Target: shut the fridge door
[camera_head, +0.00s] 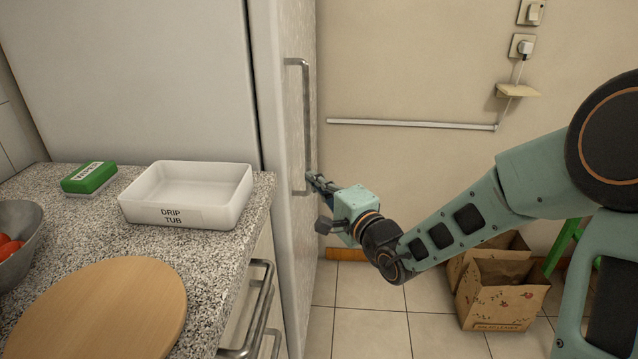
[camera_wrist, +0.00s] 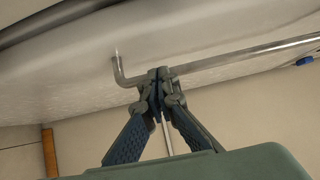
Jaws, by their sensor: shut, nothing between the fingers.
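The fridge door (camera_head: 290,240) is the pale upright panel in the head view, with its front facing right. A thin dark line runs between it and the grey fridge body (camera_head: 130,75); I cannot tell whether the door is fully closed. A long metal handle (camera_head: 306,120) stands upright on the door front; it also shows in the wrist view (camera_wrist: 245,55). My gripper (camera_head: 312,178) is at the lower end of the handle. In the wrist view its fingertips (camera_wrist: 158,76) are shut together with nothing between them, close by the handle's bend; I cannot tell whether they touch it.
A speckled counter (camera_head: 225,265) stands left of the door, bearing a white drip tub (camera_head: 190,215), a green box (camera_head: 89,178), a round board (camera_head: 100,310) and a bowl (camera_head: 22,235). A wall rail (camera_head: 410,124) runs behind.

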